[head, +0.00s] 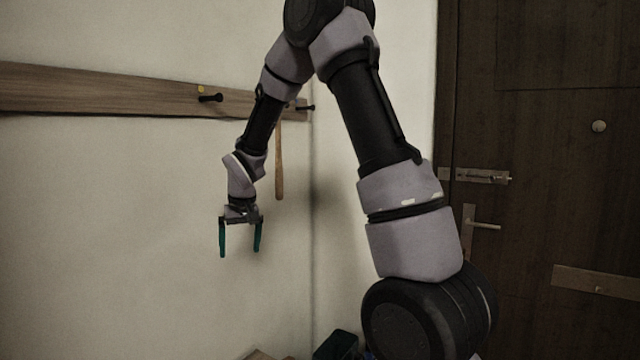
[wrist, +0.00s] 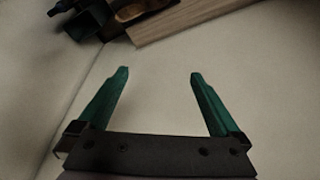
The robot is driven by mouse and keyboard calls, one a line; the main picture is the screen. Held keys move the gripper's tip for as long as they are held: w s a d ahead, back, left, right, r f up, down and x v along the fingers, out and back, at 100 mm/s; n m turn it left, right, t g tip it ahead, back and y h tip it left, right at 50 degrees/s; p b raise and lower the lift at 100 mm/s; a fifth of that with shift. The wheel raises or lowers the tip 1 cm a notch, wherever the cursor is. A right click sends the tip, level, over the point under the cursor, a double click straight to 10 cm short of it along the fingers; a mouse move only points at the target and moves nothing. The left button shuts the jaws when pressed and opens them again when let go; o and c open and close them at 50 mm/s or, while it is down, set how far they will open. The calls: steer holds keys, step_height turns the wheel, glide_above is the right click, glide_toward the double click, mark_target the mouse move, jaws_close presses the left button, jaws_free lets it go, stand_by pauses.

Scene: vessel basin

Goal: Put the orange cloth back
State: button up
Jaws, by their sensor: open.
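No orange cloth shows in either view. My gripper (head: 240,240) hangs in front of the pale wall, below the wooden rail, with its teal fingers pointing down. The fingers are apart and nothing is between them. The gripper also shows in the wrist view (wrist: 158,80), open and empty, with only pale surface behind the fingers.
A wooden rail (head: 110,92) with dark pegs (head: 210,98) runs along the wall. A wooden stick (head: 279,165) hangs near its right end. A dark door (head: 545,130) with a handle (head: 482,224) stands at right. A dark green box (head: 337,345) shows at the bottom edge.

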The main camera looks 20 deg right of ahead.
steer(key=s+d+r+m+t, duration=0.15)
steer(key=s+d+r, duration=0.25)
steer(key=s+r, duration=0.4)
steer(key=s+d+r+m+t, duration=0.1)
steer(key=s+d+r+m, duration=0.1)
steer(key=s+d+r, duration=0.5)
steer(key=s+r+m, duration=0.1)
steer(key=s+r, duration=0.2)
steer(key=s, duration=0.3)
steer(key=s+r+t+y, duration=0.1)
steer(key=s+r, duration=0.2)
steer(key=s, duration=0.3)
steer(key=shift+s+d+r+m, duration=0.2)
steer(key=shift+s+r+m, duration=0.1)
steer(key=shift+m, duration=0.05)
steer(key=shift+a+y, duration=0.1)
steer(key=shift+y, duration=0.2)
